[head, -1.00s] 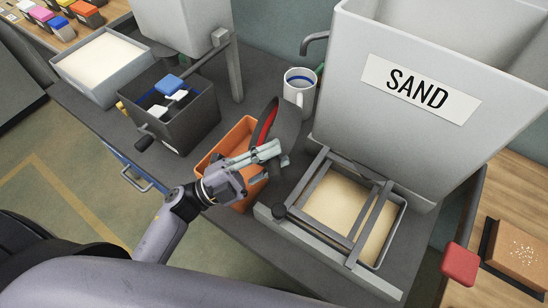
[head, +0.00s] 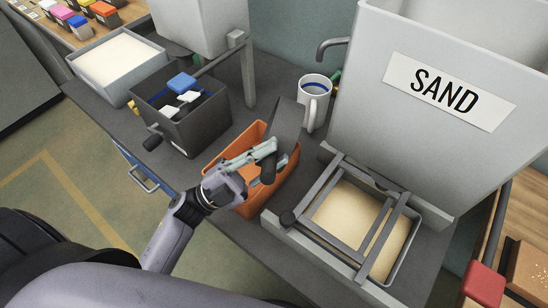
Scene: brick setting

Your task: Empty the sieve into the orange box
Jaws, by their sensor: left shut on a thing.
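The orange box (head: 287,172) stands on the dark grey bench, open at the top. My left gripper (head: 266,149) is over the box, shut on the dark grey sieve (head: 287,120). The sieve is tipped steeply above the far side of the box, with a plain grey face toward me. Its inside is hidden, so I cannot tell what it holds. My right gripper is not in view.
A white mug (head: 314,101) stands just behind the sieve. A dark box (head: 194,127) with blue and white pieces is to the left. A sand tray (head: 415,250) under a grey frame (head: 377,238) and the large SAND bin (head: 400,135) are to the right.

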